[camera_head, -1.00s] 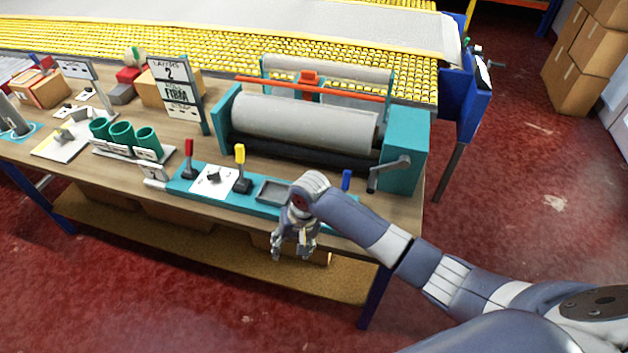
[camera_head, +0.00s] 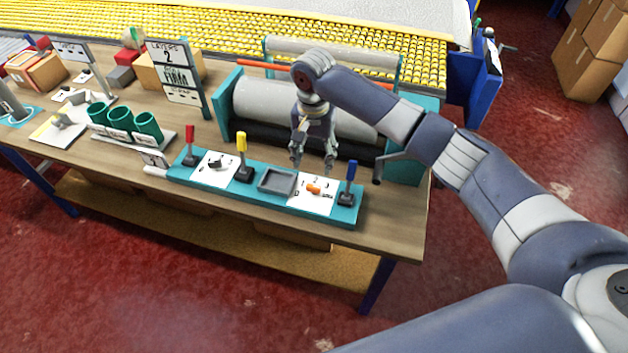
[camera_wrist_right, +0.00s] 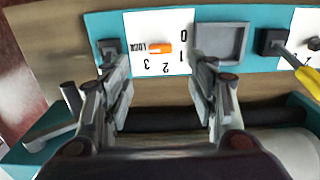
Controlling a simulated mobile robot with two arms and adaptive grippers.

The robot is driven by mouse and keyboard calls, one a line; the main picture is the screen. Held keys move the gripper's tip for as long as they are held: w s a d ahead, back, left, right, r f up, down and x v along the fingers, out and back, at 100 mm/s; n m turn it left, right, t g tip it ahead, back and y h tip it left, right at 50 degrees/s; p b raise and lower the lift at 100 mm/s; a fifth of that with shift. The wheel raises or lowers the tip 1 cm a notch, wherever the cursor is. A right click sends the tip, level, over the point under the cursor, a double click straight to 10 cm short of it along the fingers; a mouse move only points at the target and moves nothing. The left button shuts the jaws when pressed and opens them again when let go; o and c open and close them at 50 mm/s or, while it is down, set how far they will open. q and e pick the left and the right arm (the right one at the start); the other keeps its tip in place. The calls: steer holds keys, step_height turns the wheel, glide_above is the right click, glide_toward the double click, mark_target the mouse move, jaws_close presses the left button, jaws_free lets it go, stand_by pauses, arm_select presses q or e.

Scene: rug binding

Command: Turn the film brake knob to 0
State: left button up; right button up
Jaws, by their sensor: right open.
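The orange film brake knob (camera_head: 314,189) sits on a white dial plate (camera_head: 309,204) at the right part of the teal control strip. It also shows in the right wrist view (camera_wrist_right: 160,47), lying sideways among the upside-down marks 0, 1, 2, 3 and a word that looks like LOCK. I cannot tell which end of the knob is its pointer. My right gripper (camera_head: 312,165) hangs above and just behind the plate, fingers down, open and empty. In the wrist view its fingers (camera_wrist_right: 160,75) are spread to either side of the knob, not touching it. My left gripper is out of view.
A blue lever (camera_head: 349,178) stands right of the dial and a grey tray (camera_head: 278,181) left of it. Yellow (camera_head: 241,143) and red (camera_head: 190,138) levers stand farther left, around a black knob (camera_head: 217,162). The roller (camera_head: 262,104) and crank (camera_head: 379,165) are close behind.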

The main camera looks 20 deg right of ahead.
mark_target(313, 187)
steer(key=f, duration=0.5)
steer(key=f+p, duration=0.1)
steer(key=f, duration=0.4)
steer(key=shift+w+a+f+p, duration=0.1)
steer(key=shift+w+f+p, duration=0.1)
steer(key=shift+p, duration=0.1)
steer(key=shift+f, duration=0.1)
steer(key=shift+s, duration=0.2)
steer(key=c, duration=1.1)
steer(key=shift+o, duration=0.2)
